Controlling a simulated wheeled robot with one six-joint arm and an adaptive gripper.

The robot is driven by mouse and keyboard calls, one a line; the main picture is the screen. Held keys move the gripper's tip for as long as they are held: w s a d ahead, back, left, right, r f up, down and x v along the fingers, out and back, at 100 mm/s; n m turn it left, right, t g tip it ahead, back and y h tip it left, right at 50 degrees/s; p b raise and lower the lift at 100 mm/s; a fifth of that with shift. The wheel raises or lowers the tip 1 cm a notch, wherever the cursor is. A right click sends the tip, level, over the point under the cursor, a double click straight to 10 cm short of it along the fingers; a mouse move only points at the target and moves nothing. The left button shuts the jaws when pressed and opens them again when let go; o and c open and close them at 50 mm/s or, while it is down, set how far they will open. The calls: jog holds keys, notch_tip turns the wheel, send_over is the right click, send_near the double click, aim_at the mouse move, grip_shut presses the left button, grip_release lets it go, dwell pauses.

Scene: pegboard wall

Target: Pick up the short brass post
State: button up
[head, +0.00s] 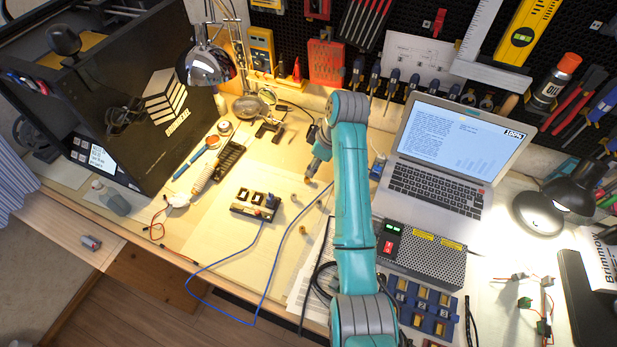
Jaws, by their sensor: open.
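Several small brass-coloured posts stand on the pale workbench (225,215) left of my teal arm. One brass post (303,230) is nearest the front edge, another (293,197) is farther back, and another (320,203) is close beside the arm. They are too small here to compare their heights surely. My gripper (310,177) points down over the bench, behind these posts and partly hidden by my wrist. It is open, and I see nothing held in it.
A black device (255,204) with a blue cable (268,285) lies left of the posts. A laptop (440,180) and a perforated power supply (425,258) stand right of my arm. A desk lamp (207,66) stands at the back. Bare bench lies between the device and the soldering tools (228,160).

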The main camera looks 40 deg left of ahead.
aim_at(307, 178)
jog(key=shift+s+x, duration=0.15)
jog(key=shift+x, duration=1.45)
jog(key=shift+s+x, duration=0.2)
jog(key=shift+x, duration=1.35)
jog(key=shift+d, duration=0.1)
grip_shut()
